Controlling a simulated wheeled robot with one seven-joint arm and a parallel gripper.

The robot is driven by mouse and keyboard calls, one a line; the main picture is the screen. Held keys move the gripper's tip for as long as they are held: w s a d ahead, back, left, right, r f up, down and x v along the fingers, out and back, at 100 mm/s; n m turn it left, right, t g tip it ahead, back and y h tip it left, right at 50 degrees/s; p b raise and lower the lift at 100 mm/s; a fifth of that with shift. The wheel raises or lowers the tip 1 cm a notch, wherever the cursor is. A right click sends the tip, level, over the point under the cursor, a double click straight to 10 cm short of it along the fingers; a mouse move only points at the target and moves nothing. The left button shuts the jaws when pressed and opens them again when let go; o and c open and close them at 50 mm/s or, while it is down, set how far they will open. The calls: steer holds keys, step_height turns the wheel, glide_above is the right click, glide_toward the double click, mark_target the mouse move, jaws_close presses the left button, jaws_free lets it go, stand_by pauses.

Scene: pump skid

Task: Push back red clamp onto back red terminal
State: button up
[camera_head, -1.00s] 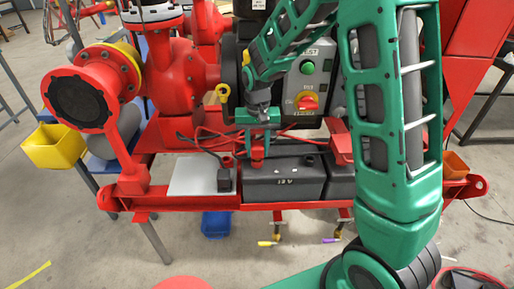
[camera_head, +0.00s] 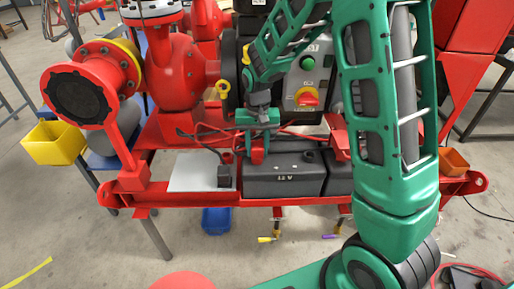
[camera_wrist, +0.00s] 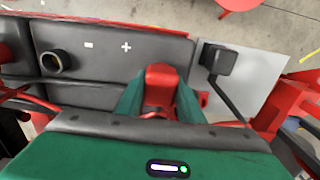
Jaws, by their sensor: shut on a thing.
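My gripper (camera_head: 257,136) is shut on the red clamp (camera_head: 257,153) above the rear left end of the left dark grey battery (camera_head: 285,180). In the wrist view the red clamp (camera_wrist: 161,76) stands between my green fingers, with the battery (camera_wrist: 105,62) behind it, bearing white plus and minus marks. The back red terminal is not clearly visible; the clamp and fingers cover that area. I cannot tell whether the clamp touches it. A small red piece (camera_wrist: 203,99) shows beside the right finger in the wrist view; I cannot tell what it is.
A black box (camera_head: 224,176) with a cable stands on a pale plate (camera_head: 190,180) left of the battery. Red cables (camera_head: 205,130) run behind the clamp. The control box (camera_head: 306,80) with green and red knobs rises close behind. A red frame rail (camera_head: 180,199) runs along the front.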

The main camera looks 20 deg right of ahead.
steer(key=shift+f, duration=0.1)
steer(key=o, duration=1.3)
steer(key=shift+o, duration=0.2)
step_height(320, 180, up, 11)
steer(key=shift+w+f, duration=0.1)
